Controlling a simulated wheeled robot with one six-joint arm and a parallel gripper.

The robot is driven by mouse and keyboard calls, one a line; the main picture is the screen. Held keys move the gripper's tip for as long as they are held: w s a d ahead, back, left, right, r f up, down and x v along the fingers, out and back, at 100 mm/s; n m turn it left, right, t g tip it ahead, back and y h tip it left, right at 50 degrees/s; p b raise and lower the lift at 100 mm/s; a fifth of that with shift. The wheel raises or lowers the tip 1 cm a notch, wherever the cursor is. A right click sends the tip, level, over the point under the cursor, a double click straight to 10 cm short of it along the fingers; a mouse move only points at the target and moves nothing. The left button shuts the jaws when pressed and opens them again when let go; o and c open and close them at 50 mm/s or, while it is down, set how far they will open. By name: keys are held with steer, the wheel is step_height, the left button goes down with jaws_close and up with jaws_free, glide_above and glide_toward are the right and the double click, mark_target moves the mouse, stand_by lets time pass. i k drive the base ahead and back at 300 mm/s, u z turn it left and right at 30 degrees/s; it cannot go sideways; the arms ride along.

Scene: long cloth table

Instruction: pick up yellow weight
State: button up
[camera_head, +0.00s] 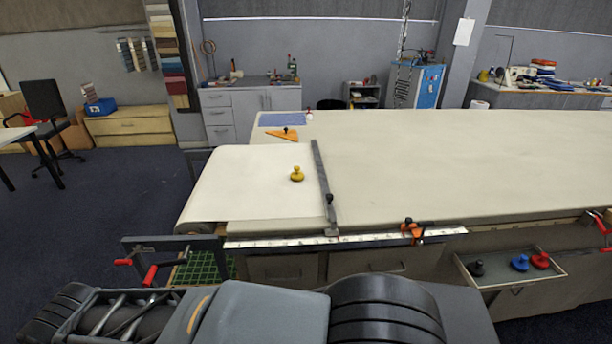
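The yellow weight (297,174) is a small round piece with a knob on top. It stands upright on the cream cloth of the long table (430,160), left of a grey metal bar that lies across the cloth. Nothing touches it. My arm's dark grey links fill the bottom of the view, in front of the table. My gripper does not show in this view.
The grey bar (322,185) has a black knob near its front end. A white ruler (390,236) runs along the front edge with an orange clamp (412,231). A tray (505,279) at right holds black, blue and red weights.

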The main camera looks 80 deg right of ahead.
mark_target(296, 176)
steer(key=z, duration=1)
steer(key=i, duration=0.95)
steer(key=z, duration=0.9)
